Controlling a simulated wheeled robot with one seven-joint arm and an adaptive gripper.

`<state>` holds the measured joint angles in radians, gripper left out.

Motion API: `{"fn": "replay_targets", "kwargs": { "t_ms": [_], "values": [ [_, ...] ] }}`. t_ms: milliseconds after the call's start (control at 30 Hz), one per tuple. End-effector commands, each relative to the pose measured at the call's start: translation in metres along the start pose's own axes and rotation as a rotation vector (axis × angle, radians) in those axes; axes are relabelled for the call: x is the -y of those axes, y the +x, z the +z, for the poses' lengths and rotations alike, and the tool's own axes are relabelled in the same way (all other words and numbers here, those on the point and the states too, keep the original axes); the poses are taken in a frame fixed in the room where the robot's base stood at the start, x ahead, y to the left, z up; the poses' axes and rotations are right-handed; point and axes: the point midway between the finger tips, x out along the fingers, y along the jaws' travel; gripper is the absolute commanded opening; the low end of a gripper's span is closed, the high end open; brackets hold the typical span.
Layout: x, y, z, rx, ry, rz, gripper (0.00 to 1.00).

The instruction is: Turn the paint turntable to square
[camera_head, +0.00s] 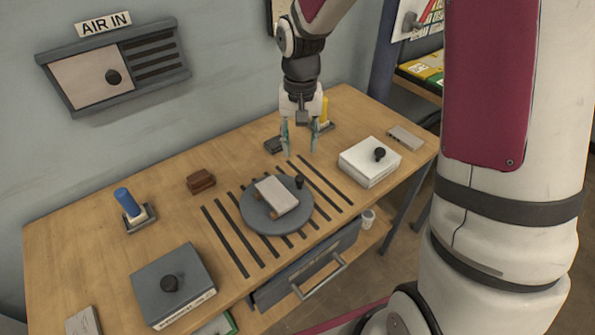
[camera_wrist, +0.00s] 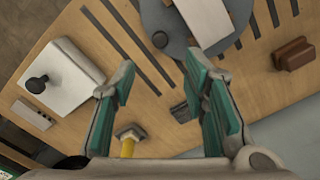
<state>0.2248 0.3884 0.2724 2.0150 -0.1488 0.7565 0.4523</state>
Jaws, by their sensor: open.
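The paint turntable (camera_head: 254,217) is a round grey disc on the wooden table, over a patch of dark slots. A pale block (camera_head: 276,196) lies on it, turned at an angle to the slots. A dark knob (camera_head: 299,181) stands at the disc's far right rim. In the wrist view the turntable (camera_wrist: 165,20) is at the top, with the knob (camera_wrist: 160,39) at its near edge and part of the block (camera_wrist: 205,18) cut off by the frame. My gripper (camera_head: 301,153) is open and empty, above the table behind the turntable, apart from the knob.
A white box with a black knob (camera_head: 360,166) stands right of the turntable, and a grey box (camera_head: 187,298) at front left. A brown block (camera_head: 200,181) and a blue-handled item (camera_head: 128,203) are at left. A drawer (camera_head: 295,272) is below the table's front edge.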

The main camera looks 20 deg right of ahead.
Motion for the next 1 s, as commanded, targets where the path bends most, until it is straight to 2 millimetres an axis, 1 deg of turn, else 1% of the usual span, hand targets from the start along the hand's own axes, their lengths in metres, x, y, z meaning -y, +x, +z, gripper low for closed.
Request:
{"fn": "replay_targets", "kwargs": {
  "t_ms": [33,300,500,700,800,1000],
  "values": [
    [0.000,0.010,0.001,0.004,-0.002,0.001,0.41],
    [0.000,0.064,0.002,0.005,-0.002,0.001,0.41],
    [0.000,0.097,0.001,0.004,-0.003,0.000,0.41],
    [0.000,0.116,0.001,0.001,-0.001,0.001,0.41],
    [0.000,0.119,0.001,0.000,-0.001,0.000,0.41],
    [0.000,0.120,0.001,0.000,-0.001,0.000,0.41]
  ]
}}
